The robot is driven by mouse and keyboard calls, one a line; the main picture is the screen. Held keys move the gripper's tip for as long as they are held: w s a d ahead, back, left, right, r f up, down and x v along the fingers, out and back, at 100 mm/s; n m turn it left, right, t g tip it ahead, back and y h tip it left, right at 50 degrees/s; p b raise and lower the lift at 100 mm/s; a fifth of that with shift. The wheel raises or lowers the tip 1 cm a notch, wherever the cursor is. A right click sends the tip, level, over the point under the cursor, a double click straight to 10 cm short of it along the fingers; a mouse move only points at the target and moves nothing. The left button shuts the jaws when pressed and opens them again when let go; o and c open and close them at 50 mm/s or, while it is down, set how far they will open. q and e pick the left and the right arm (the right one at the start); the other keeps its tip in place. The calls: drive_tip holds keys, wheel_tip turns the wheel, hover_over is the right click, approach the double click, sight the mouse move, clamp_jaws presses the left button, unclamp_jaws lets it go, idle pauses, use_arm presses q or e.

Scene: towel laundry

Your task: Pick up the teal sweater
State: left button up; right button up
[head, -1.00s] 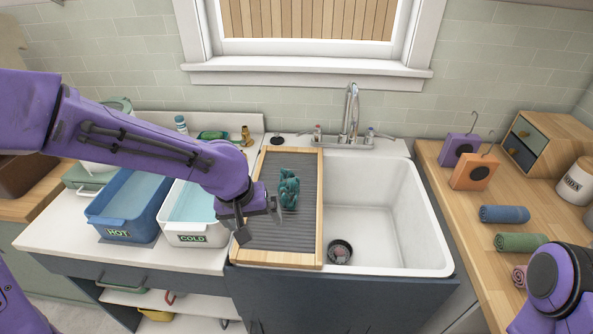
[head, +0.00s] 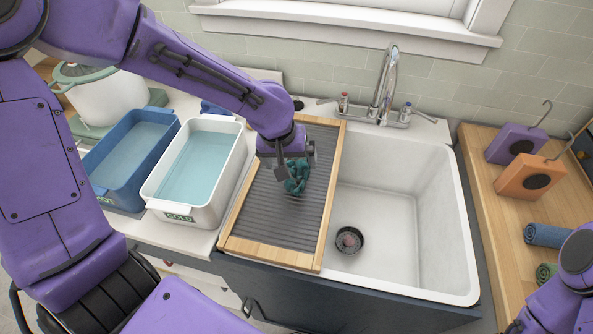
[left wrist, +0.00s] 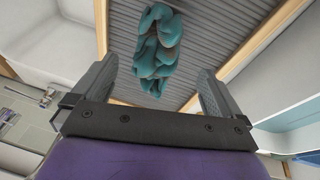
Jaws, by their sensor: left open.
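The teal sweater (head: 297,176) lies crumpled on the ridged grey washboard (head: 268,215) with a wooden frame, left of the sink. It also shows in the left wrist view (left wrist: 157,48), lying ahead of and between the spread fingers. My left gripper (head: 285,165) is open above the washboard at the sweater, and partly covers it in the head view. In the left wrist view my left gripper (left wrist: 157,92) holds nothing. Whether the fingers touch the sweater I cannot tell. Of my right arm only a purple part shows at the lower right; its gripper is out of view.
The white sink basin (head: 400,200) with a tap (head: 385,85) is right of the washboard. A white COLD tub (head: 232,160) and a blue HOT tub (head: 98,175) hold water at left. Purple (head: 512,145) and orange (head: 530,177) blocks with hooks stand on the right counter.

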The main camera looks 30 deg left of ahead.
sight(294, 163)
use_arm(q)
drive_tip(key=x, duration=0.3)
drive_tip(key=w+x, duration=0.1)
drive_tip(key=x, duration=0.2)
drive_tip(key=shift+w+r, duration=0.1)
drive_tip(key=shift+w, duration=0.15)
drive_tip(key=shift+s+r, duration=0.15)
drive_tip(key=shift+s, duration=0.25)
drive_tip(key=shift+c, duration=1.2)
drive_tip(key=c, duration=1.1)
drive_tip(key=shift+o, duration=0.2)
